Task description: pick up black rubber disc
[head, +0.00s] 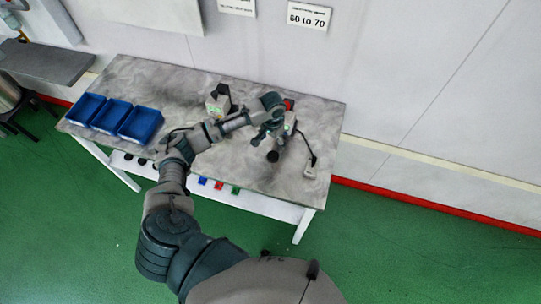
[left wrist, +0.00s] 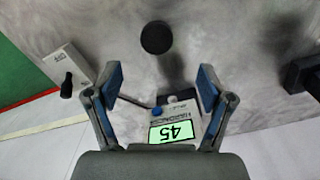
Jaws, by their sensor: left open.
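The black rubber disc (head: 273,156) lies on the grey table top in the head view, just beyond my left gripper on the table's front side. It also shows in the left wrist view (left wrist: 156,37) as a round dark disc at the top middle. My left gripper (left wrist: 160,82) is open, with its blue-padded fingers spread wide and nothing between them. The disc is past the fingertips and not touched. In the head view my left gripper (head: 262,134) hangs over the table close to the disc. My right gripper is in neither view.
A device with a green "45" display (left wrist: 175,132) sits beneath my open fingers. Another device (head: 218,101) stands to the left. Three blue bins (head: 139,124) stand at the table's left end.

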